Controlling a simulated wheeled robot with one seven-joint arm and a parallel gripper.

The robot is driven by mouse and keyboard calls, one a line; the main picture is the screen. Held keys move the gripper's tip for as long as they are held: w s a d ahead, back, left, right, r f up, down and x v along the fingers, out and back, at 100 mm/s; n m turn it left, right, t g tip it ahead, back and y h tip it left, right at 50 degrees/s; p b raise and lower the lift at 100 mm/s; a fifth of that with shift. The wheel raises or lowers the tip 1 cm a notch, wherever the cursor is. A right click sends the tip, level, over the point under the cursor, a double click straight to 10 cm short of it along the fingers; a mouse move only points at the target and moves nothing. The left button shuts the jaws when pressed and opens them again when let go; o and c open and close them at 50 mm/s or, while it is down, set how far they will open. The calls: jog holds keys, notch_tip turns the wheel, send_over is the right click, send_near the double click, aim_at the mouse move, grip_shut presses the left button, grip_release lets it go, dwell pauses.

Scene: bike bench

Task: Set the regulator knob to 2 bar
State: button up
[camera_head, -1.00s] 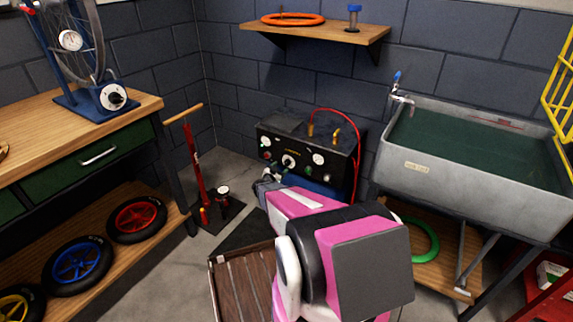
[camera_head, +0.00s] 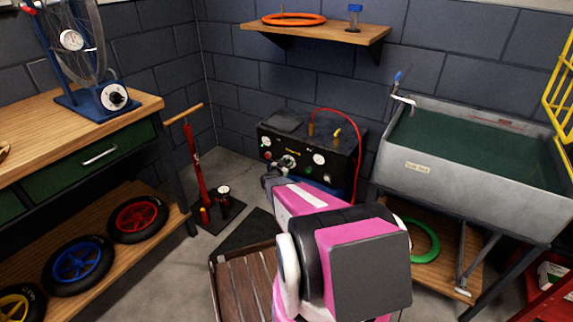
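The black compressor panel (camera_head: 338,161) stands against the back wall, with gauges, small coloured buttons and a regulator knob (camera_head: 289,161) in the middle of its front. My gripper (camera_head: 277,172) is at the panel's front, close below and left of the knob. It is small here and partly hidden by my pink and black arm, so I cannot tell whether it touches the knob or how its fingers stand. A white gauge (camera_head: 319,158) sits right of the knob. The knob's setting and the gauge's reading are too small to read.
A red floor pump (camera_head: 194,165) stands left of the panel. A red hose (camera_head: 352,130) arcs over the panel. A grey sink (camera_head: 470,185) is at the right. A wooden slatted crate (camera_head: 240,285) lies on the floor beside my arm. A workbench (camera_head: 60,125) stands at the left.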

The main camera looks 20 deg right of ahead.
jog(key=shift+w+a+n, duration=0.1)
jog(key=shift+n, duration=0.8)
jog(key=o, duration=0.9)
jog(key=v, duration=1)
jog(key=shift+s+a, duration=0.3)
